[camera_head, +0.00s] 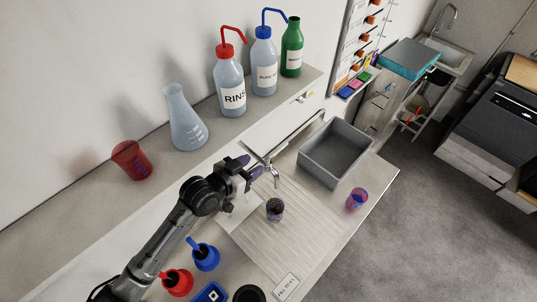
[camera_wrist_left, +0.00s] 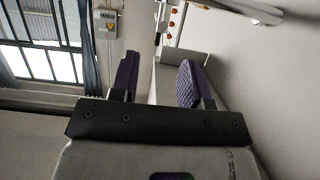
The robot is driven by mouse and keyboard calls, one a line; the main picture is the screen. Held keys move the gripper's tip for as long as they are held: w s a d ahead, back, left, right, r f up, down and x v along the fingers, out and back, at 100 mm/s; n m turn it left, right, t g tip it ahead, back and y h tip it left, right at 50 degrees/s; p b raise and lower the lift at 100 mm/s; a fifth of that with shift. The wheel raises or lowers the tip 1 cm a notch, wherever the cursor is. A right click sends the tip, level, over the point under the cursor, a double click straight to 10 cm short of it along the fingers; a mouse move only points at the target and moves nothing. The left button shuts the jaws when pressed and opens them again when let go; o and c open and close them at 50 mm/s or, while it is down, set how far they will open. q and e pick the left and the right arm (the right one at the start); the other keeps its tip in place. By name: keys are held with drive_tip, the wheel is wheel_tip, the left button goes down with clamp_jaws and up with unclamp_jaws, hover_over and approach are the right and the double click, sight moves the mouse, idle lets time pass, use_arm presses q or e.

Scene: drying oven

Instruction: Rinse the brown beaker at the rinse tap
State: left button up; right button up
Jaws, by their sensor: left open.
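A small dark brown beaker (camera_head: 275,210) stands upright on the ribbed drainboard (camera_head: 300,228), below the rinse tap in the head view. The tap (camera_head: 274,174) is a metal spout on a thin arm at the back of the drainboard. My left gripper (camera_head: 251,167) is open and empty, just left of the tap and above and behind the beaker. Its two purple finger pads show apart in the left wrist view (camera_wrist_left: 157,80), with nothing between them. The beaker is not visible in the left wrist view. My right gripper is not in view.
A grey basin (camera_head: 336,153) sits right of the tap. A purple-red beaker (camera_head: 356,199) stands near the front edge. A red beaker (camera_head: 132,160), a flask (camera_head: 184,119) and bottles (camera_head: 229,82) line the back ledge. Red (camera_head: 177,282) and blue (camera_head: 205,256) containers are near my arm.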

sight(274, 153)
use_arm(q)
drive_tip(key=p+x, duration=0.1)
drive_tip(key=x, duration=0.9)
drive_tip(key=shift+w+d+f, duration=0.1)
clamp_jaws()
idle(0.3)
drive_tip(key=m+g+h+b, duration=0.1)
drive_tip(key=b, duration=0.3)
drive_tip(key=m+g+h+b, duration=0.1)
drive_tip(key=b, duration=0.3)
drive_tip(key=m+g+b, duration=0.1)
drive_tip(key=b, duration=0.3)
drive_tip(key=shift+s+d+h, duration=0.35)
drive_tip(key=shift+h, duration=0.05)
idle(1.0)
idle(0.3)
